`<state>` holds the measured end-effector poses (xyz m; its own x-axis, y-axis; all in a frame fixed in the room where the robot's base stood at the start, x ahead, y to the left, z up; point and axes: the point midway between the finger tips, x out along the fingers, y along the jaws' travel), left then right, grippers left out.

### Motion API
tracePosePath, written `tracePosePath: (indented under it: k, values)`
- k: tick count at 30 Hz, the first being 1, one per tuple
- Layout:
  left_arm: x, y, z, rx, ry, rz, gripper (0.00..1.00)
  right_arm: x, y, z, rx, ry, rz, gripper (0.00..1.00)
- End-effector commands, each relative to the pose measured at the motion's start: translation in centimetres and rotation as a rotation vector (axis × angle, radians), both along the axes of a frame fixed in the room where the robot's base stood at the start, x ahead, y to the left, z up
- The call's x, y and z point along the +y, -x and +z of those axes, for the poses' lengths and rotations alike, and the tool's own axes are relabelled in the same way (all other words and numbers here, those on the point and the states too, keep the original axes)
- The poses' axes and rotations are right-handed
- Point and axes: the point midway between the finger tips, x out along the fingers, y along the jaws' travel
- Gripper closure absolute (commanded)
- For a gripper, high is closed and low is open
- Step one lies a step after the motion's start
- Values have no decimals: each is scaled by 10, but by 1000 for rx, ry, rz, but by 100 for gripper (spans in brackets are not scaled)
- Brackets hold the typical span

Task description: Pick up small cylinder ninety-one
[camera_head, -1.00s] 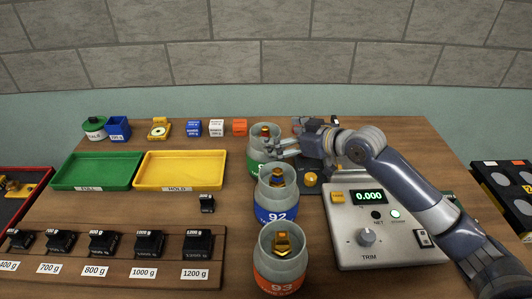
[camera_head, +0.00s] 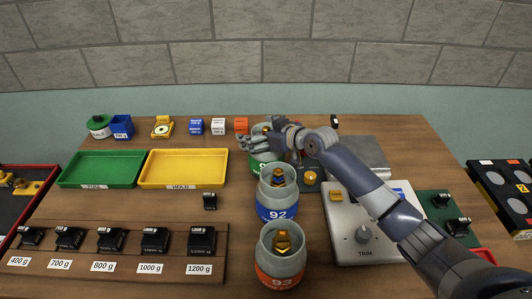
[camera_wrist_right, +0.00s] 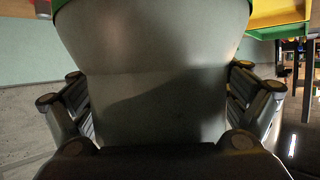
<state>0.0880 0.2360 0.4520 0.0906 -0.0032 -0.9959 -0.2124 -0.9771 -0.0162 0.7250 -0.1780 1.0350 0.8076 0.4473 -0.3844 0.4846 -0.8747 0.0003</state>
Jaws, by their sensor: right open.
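Cylinder ninety-one (camera_head: 266,156), a small grey gas cylinder with a green band, stands upright at the back of a row of three. My right gripper (camera_head: 247,143) is at its upper body and hides much of it and most of its label. In the right wrist view the grey cylinder body (camera_wrist_right: 155,75) fills the space between the two open fingers. I cannot tell whether the fingers touch it. My left gripper is not in view.
Cylinder 92 (camera_head: 277,190), with a blue band, and cylinder 93 (camera_head: 282,255), with an orange band, stand in front. The yellow tray (camera_head: 184,186) is close on the left. The scale console (camera_head: 345,240) lies right, under my arm.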

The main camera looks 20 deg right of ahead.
Motion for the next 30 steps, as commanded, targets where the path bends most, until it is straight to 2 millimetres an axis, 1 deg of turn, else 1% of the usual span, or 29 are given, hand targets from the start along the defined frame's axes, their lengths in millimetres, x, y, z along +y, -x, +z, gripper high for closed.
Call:
tracePosePath:
  k: [6, 7, 8, 9, 11, 12, 14, 15, 17, 18, 19, 26, 27, 30]
  values:
    - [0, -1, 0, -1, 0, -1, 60, 0, -1, 0, -1, 0, 0, 7]
    - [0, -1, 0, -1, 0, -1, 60, 0, -1, 0, -1, 0, 0, 12]
    - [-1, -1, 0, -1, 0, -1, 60, 0, -1, 0, 0, 0, 0, 19]
    - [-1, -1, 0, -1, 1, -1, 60, 0, -1, 0, 0, 0, 0, 28]
    - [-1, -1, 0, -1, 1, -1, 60, 0, -1, 0, 0, 0, 0, 41]
    - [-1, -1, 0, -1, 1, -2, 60, 0, -1, 0, 0, 0, 0, 50]
    - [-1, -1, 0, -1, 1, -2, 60, 0, 0, 0, 0, 0, 0, 64]
    - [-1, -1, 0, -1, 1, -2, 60, 0, 0, 0, 0, 0, 0, 73]
    - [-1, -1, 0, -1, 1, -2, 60, 0, 0, 0, 0, 0, 0, 87]
    - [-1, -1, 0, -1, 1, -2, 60, 0, 0, 0, 0, 0, 0, 96]
    - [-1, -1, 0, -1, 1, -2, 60, 0, 0, -1, 0, 0, 0, 99]
    - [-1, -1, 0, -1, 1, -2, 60, 0, 0, -1, 2, 0, 0, 100]
    - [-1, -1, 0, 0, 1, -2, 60, 0, -2, 5, -10, -3, -1, 100]
    - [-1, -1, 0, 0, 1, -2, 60, 0, -2, 5, -9, -3, -1, 100]
